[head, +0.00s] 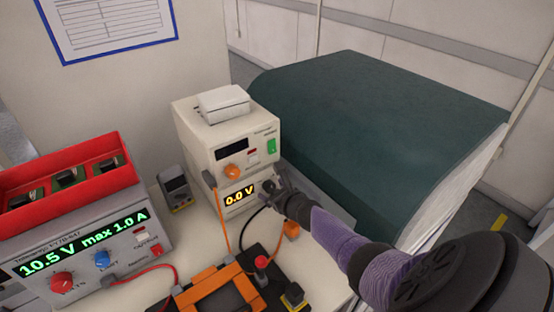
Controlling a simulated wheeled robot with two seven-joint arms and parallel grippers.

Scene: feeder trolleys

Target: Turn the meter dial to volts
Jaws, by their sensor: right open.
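The meter (211,188) is the lower cream box of a stack of two, and its lit display (239,195) reads 0.0 V. My right gripper (267,185) is at the right part of the meter's front face, just right of the display. It is open, but its fingers are small and dark here. They cover the place where a dial may sit, so I cannot make out the dial, its pointer or whether the fingers touch it. My left gripper is not in view.
The upper cream box (200,140) has an orange knob and green switch. A power supply (80,260) carries a red bin (60,180). Cables and an orange fixture (210,275) lie in front. A dark green-topped block (370,120) stands right.

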